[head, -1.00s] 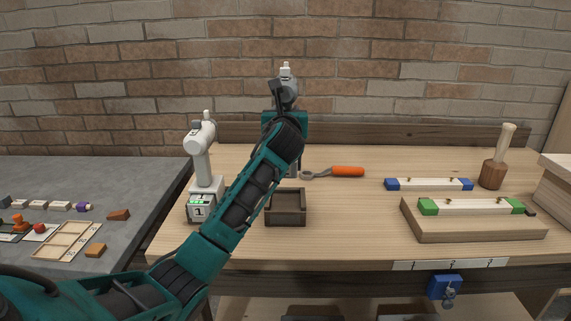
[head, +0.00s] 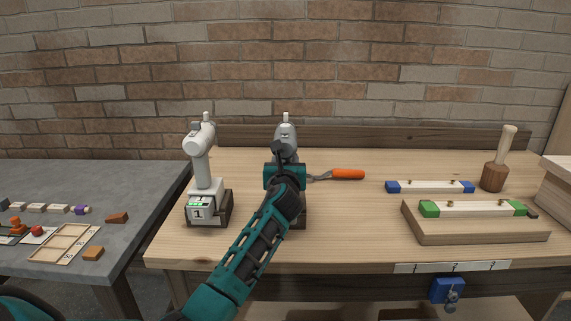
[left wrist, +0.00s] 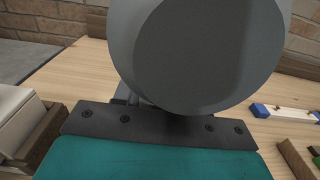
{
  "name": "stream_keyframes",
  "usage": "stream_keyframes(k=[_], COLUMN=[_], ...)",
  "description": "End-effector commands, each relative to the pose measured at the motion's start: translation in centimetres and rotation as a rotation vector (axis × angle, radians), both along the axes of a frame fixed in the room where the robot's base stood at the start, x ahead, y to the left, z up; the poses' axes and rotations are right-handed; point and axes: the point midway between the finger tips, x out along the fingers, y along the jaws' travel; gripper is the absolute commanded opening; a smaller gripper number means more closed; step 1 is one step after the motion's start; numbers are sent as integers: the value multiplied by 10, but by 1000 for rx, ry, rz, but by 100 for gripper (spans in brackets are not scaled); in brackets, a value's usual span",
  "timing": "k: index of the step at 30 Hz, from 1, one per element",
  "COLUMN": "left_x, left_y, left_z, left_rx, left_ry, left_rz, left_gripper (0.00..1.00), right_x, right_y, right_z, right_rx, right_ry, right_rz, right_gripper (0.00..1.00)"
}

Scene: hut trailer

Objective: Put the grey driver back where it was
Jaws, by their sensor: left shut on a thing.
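The grey driver (head: 287,137) is upright in my left gripper (head: 285,172), in front of the back of the bench. In the left wrist view the driver's round grey body (left wrist: 200,50) fills the upper middle, close against the dark gripper edge (left wrist: 160,125). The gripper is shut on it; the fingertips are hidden. A dark open holder (head: 302,212) is right under the gripper, mostly covered by my arm. I cannot tell whether the driver's lower end touches it. My right gripper is in neither view.
A white driver (head: 203,165) stands left in a dock showing "1" (head: 203,212). An orange-handled tool (head: 347,174) lies to the right. Further right are a blue-ended bar (head: 430,187), a green-ended bar on a wooden block (head: 475,229) and a mallet (head: 496,170). The front middle is clear.

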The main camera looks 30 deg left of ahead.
Motion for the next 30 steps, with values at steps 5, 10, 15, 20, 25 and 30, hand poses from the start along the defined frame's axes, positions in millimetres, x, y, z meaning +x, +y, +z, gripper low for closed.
stream_keyframes(k=[5, 10, 15, 20, 25, 30], left_x=[0, 0, 0, 0, 0, -12], left_y=[0, 0, 0, 0, 0, -8], left_z=[5, -2, -2, -2, 1, 1], left_rx=[4, 1, 0, 0, -1, 2], left_ry=[-8, 1, 1, 1, -1, 1], left_rz=[-1, 0, 0, 0, 0, -1], left_gripper=[0, 45, 62, 66, 66, 66], right_x=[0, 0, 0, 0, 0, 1], right_y=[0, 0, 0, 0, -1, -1], right_z=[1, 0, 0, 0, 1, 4], right_rx=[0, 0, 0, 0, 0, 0], right_ry=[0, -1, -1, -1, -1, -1], right_rz=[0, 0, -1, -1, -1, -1], right_gripper=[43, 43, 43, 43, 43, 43])
